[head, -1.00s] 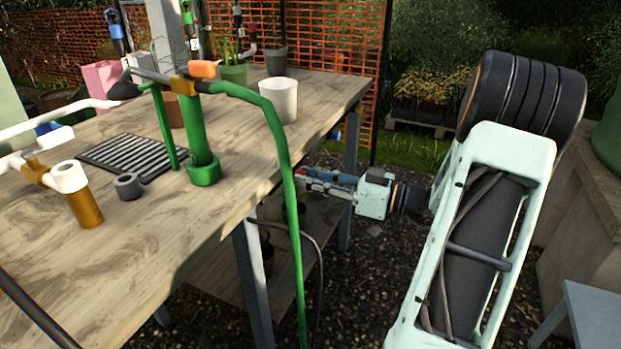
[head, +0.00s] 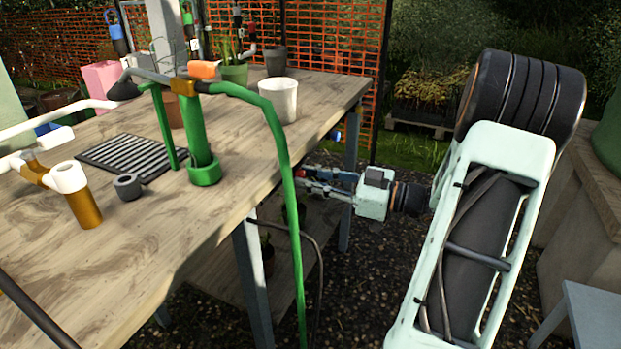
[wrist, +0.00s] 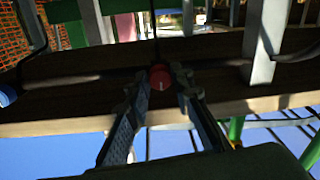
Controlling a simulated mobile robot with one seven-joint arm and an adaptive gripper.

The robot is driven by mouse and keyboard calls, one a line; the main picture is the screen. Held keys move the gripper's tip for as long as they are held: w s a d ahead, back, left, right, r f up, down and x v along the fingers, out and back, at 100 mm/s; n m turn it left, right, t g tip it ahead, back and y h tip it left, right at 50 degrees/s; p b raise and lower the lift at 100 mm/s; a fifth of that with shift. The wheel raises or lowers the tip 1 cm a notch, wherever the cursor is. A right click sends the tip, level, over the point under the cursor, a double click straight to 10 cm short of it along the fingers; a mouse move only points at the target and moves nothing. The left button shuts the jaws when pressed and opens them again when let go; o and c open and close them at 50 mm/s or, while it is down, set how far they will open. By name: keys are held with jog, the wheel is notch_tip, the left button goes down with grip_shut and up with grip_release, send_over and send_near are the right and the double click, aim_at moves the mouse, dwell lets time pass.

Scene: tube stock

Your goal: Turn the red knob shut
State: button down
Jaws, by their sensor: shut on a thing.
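In the head view my gripper (head: 312,185) reaches left at the table's right side, below the top.
A green hose (head: 293,230) hangs near my gripper. A table leg (head: 253,285) stands below.

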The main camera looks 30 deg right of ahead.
jog(key=c, duration=1.7)
grip_release()
jog(key=v, duration=1.2)
